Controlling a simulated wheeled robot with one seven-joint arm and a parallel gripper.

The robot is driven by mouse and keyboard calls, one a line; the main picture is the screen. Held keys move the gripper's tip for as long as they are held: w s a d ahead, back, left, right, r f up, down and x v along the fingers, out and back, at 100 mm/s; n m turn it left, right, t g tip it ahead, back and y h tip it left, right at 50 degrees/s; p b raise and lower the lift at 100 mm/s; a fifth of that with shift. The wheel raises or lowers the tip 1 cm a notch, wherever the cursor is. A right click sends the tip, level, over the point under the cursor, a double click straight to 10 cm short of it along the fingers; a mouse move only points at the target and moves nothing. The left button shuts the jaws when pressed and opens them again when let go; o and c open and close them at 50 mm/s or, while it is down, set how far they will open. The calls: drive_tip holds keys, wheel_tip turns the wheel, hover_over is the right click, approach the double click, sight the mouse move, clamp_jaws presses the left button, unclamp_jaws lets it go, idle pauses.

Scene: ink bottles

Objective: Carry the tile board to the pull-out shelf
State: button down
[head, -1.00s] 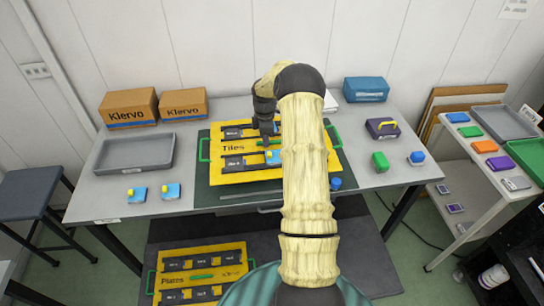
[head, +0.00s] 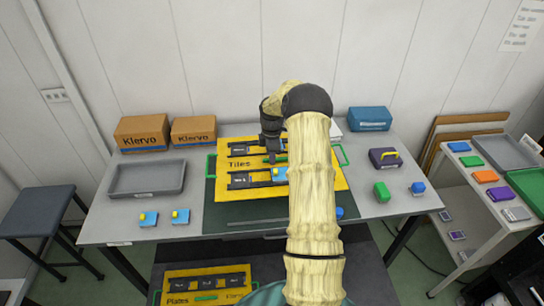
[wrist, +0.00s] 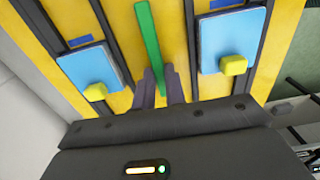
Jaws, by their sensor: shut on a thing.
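The yellow tile board (head: 238,194), marked "Tiles", is over the dark green mat on the grey table, with green handles at both ends. My gripper (head: 271,158) is at its middle, shut on the green centre bar. In the wrist view the fingers (wrist: 160,85) close on that green bar (wrist: 147,35). Blue pieces with yellow knobs sit in the board's black rails on both sides (wrist: 88,68) (wrist: 232,42). My arm hides the board's right part. A dark surface (head: 300,252) lies below the table front; I cannot tell whether it is the pull-out shelf.
A yellow "Plates" board (head: 205,285) lies on the dark surface. A grey tray (head: 147,178), two cartons (head: 142,133) and two blue pieces (head: 149,219) are on the table's left. A green block (head: 381,192) and purple box (head: 384,158) are right. A white cart (head: 470,185) stands beyond.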

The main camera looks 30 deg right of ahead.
drive_tip(key=shift+r+p, duration=1.45)
drive_tip(key=shift+r, duration=0.4)
drive_tip(key=shift+f, duration=0.1)
